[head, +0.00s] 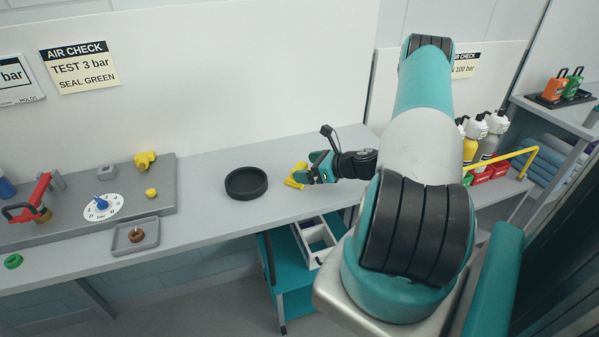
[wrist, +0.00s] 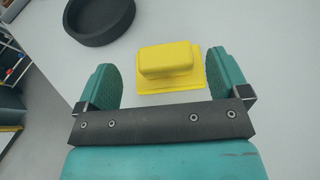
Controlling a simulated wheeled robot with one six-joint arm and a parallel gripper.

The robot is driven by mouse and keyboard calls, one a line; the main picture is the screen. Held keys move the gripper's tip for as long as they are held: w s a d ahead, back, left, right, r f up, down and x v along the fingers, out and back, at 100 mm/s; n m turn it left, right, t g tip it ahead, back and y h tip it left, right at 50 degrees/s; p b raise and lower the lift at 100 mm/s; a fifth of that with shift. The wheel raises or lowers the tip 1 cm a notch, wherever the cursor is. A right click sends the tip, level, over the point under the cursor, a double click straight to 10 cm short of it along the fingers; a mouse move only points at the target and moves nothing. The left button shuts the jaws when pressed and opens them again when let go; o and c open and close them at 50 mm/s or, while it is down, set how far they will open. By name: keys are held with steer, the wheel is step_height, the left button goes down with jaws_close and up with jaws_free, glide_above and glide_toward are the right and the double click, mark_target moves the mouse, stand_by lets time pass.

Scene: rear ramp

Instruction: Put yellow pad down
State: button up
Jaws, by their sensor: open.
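The yellow pad (wrist: 168,68) has a flat base with a raised block on top. In the wrist view it lies on the grey bench top (wrist: 235,25) between my gripper's two teal fingers. My gripper (wrist: 165,82) is open, with a gap on each side of the pad's block; the right finger is close to the pad's base. In the head view the yellow pad (head: 296,176) shows at the left of my gripper (head: 309,174), partly hidden by it, on the bench.
A black round dish (head: 246,183) stands on the bench left of the pad. Further left are a grey board (head: 60,222) with fittings and a small grey tray (head: 122,246). The bench between dish and board is clear. A white wall panel (head: 250,60) rises behind.

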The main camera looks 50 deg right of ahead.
mark_target(299, 166)
steer(key=p+x, duration=0.2)
steer(key=x, duration=0.3)
steer(key=shift+w+d, duration=0.15)
steer(key=shift+f, duration=0.1)
steer(key=c, duration=0.6)
